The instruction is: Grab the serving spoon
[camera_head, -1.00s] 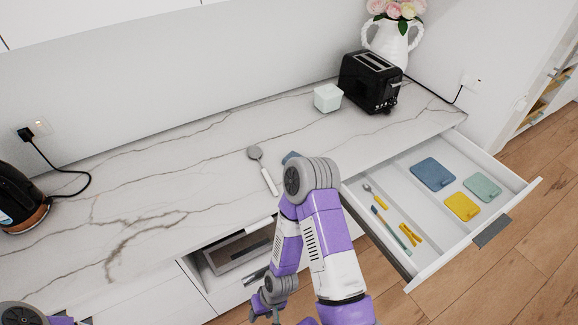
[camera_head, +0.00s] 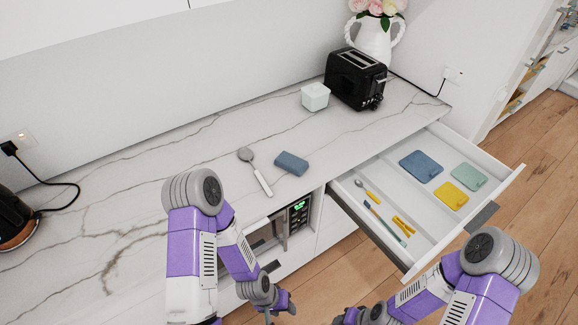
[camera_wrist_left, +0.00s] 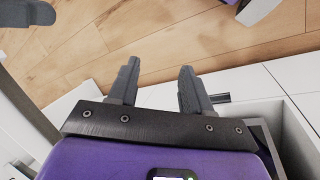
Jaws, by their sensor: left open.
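A spoon with a grey round head and a white handle (camera_head: 262,181) lies on the marble counter, near its front edge; it looks like the serving spoon. My left gripper (camera_head: 281,303) is below and in front of the counter edge, apart from the spoon. In the left wrist view the gripper (camera_wrist_left: 159,78) is open and empty, with wood floor beyond its fingers. My right gripper (camera_head: 349,317) shows only partly at the bottom edge of the head view, and its jaws cannot be made out.
A blue block (camera_head: 291,163) lies right of the spoon. A white box (camera_head: 315,96) and black toaster (camera_head: 356,78) stand farther back. The open drawer (camera_head: 412,272) at right holds small utensils and coloured pads, and juts out. A microwave (camera_head: 299,213) sits below the counter.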

